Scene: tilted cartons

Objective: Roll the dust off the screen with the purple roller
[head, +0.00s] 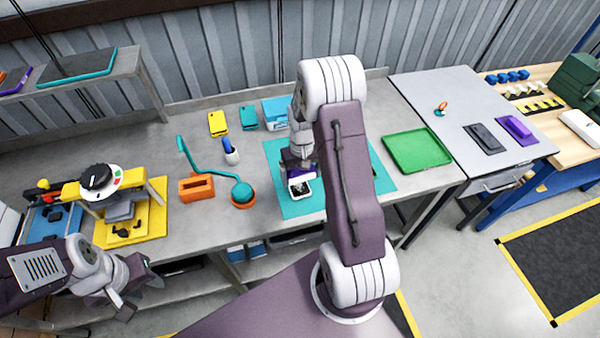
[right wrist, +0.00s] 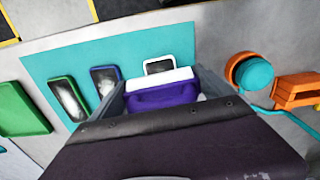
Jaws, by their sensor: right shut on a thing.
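My right gripper (right wrist: 165,100) is shut on the purple roller (right wrist: 163,96), whose white roll (right wrist: 158,79) shows at its front edge. In the head view the purple roller (head: 290,172) is just behind the white-framed screen (head: 300,188) on the teal mat (head: 285,207). In the right wrist view the white-framed screen (right wrist: 158,64) lies just beyond the roll; I cannot tell if they touch. A blue-framed screen (right wrist: 105,80) and a green-framed screen (right wrist: 68,98) lie beside it, both with pale patches. My arm hides these two in the head view. My left gripper (head: 138,292) looks open and empty.
A green tray (head: 417,150) stands right of the mat. An orange-based teal lamp (head: 243,194) and an orange block (head: 197,188) stand left of it. A yellow-based machine (head: 120,215) is at the far left. Yellow and teal boxes (head: 249,118) lie behind.

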